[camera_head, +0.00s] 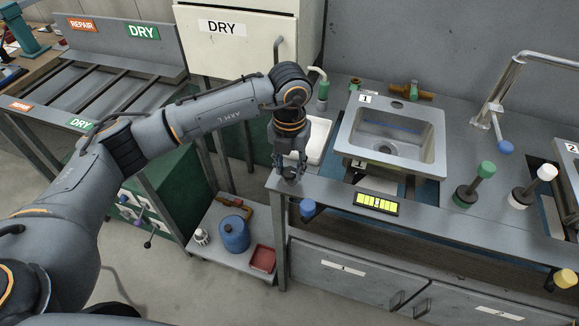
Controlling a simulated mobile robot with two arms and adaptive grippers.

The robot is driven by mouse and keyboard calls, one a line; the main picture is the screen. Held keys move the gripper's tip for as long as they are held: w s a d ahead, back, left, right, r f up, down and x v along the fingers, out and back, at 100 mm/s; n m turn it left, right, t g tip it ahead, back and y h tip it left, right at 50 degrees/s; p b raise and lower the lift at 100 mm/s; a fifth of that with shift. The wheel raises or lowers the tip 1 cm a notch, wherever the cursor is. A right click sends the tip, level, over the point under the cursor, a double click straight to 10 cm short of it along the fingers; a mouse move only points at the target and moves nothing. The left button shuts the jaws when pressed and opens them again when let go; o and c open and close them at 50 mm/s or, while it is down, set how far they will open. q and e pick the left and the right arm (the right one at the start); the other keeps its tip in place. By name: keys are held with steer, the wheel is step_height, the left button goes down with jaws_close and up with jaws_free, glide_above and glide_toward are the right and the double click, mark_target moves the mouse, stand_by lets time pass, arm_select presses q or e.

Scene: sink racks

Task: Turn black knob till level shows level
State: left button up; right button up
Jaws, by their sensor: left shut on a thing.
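My left gripper (290,163) reaches down at the left front corner of the sink bench. It is shut on the black knob (290,176), which is mostly hidden by the fingers. The level display (377,203) is on the front edge of the bench, to the right of the gripper. It shows lit yellow segments with a small dark mark near the middle; its exact reading is too small to tell. The sink (396,135), marked 1, sits behind the display in the bench top. My right gripper is not in view.
A blue knob (307,208) projects from the bench front just below the gripper. Green-topped (486,170) and white-topped (546,173) handles stand to the right. A tap (510,75) rises behind them. A low shelf at left holds a blue container (234,235) and a red tray (262,259).

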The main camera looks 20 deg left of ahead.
mark_target(290, 171)
arm_select(q)
steer(key=shift+s+f, duration=0.15)
steer(key=shift+f, duration=0.05)
steer(key=o, duration=1.2)
steer(key=shift+c, duration=0.2)
steer(key=shift+r, duration=0.15)
step_height(290, 171, up, 12)
